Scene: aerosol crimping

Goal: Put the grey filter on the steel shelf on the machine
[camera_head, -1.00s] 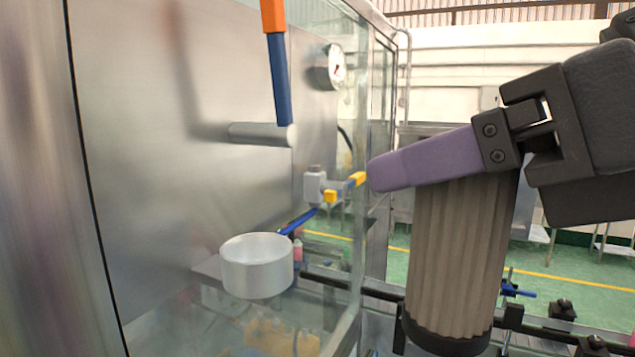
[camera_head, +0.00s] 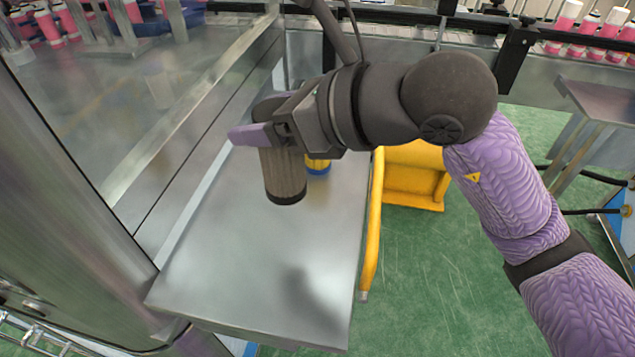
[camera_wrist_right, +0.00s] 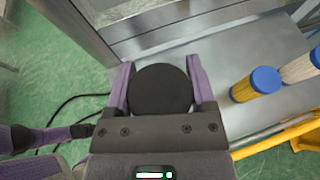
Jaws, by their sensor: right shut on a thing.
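The grey pleated filter (camera_head: 283,175) hangs upright in my right gripper (camera_head: 258,136), dark end cap down, over the steel shelf (camera_head: 235,275). It looks raised above the shelf, but the gap is hard to judge. In the right wrist view, the two purple fingers of my right gripper (camera_wrist_right: 161,78) close on either side of the filter's round black top cap (camera_wrist_right: 162,91). The shelf's bare surface (camera_wrist_right: 225,50) shows beyond it there. My left gripper is in neither view.
A yellow filter with blue caps (camera_head: 318,166) stands on the shelf just right of the grey one. A paler filter (camera_wrist_right: 300,68) stands beyond it in the wrist view. A yellow rail (camera_head: 372,235) runs along the shelf's right side. The shelf's near part is clear.

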